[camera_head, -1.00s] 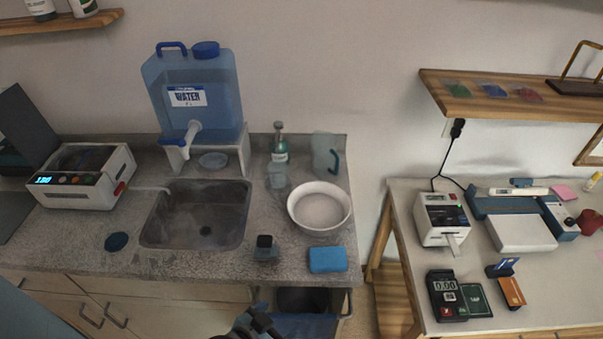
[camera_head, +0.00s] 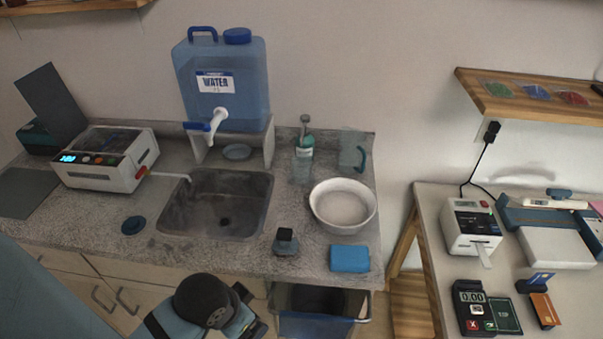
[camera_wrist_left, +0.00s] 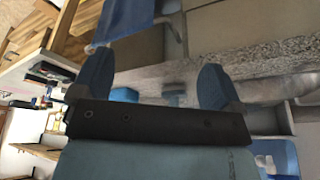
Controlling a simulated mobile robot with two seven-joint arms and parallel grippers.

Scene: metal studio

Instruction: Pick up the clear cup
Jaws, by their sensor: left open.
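The clear cup (camera_head: 302,169) stands upright on the grey counter in the head view. It is right of the sink, in front of a green bottle (camera_head: 305,142) and left of a white bowl (camera_head: 343,205). My left arm shows at the bottom of the head view, on the near side of the counter, well short of the cup. Its fingertips are not clear there. In the left wrist view my left gripper (camera_wrist_left: 155,82) has its two blue fingers wide apart with nothing between them. I cannot make out the cup in that view. My right gripper is not in view.
A clear pitcher (camera_head: 352,150) stands behind the bowl. The sink (camera_head: 217,205) and blue water jug (camera_head: 221,85) are left of the cup. A dark dispenser (camera_head: 285,242) and blue sponge (camera_head: 350,258) sit near the front edge. A bin (camera_head: 318,302) stands below the counter.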

